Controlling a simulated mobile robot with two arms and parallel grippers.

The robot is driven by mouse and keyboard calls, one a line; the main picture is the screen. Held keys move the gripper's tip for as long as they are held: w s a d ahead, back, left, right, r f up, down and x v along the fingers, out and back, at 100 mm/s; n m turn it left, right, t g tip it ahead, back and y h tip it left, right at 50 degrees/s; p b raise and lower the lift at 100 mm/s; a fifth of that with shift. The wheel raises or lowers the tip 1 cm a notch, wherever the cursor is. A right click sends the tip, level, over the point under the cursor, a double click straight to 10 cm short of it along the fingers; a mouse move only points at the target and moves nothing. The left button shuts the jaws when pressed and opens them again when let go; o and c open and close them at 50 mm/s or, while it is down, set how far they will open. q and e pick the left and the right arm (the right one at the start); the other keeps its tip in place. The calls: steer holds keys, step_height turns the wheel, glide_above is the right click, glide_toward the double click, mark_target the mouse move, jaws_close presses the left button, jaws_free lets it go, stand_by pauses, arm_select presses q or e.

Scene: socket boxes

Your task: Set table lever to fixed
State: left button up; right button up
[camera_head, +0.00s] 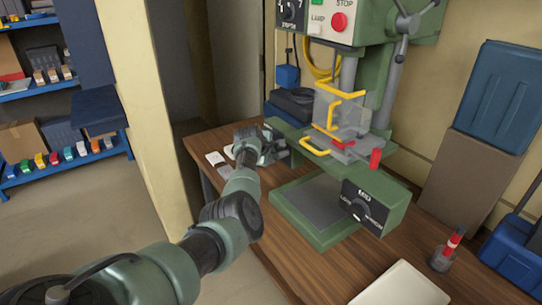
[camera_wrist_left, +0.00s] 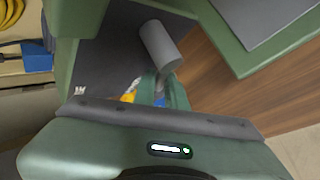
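The green drill press stands on the wooden bench; its lower arm carries a black dial panel (camera_head: 366,206) with a round knob and white lettering too small to read fully. A grey cylindrical handle (camera_wrist_left: 160,45) shows in the left wrist view, its narrow end close to my fingers. My left gripper (camera_head: 282,148) reaches to the left side of the press, behind the green base plate (camera_head: 318,240). In the left wrist view my left gripper (camera_wrist_left: 162,92) is at the lower end of the handle; I cannot tell whether it grips it. My right gripper is not in view.
Yellow-edged clear guards (camera_head: 350,115) and a red-tipped handle (camera_head: 376,158) are on the press above the panel. A red-capped item (camera_head: 447,248) and a pale flat box (camera_head: 402,286) are on the bench at right. Blue bins stand farther right.

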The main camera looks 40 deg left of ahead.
arm_select(q)
steer(key=o, duration=0.3)
steer(key=shift+f, duration=0.15)
steer(key=shift+o, duration=0.2)
steer(key=v, duration=0.8)
stand_by(0.4)
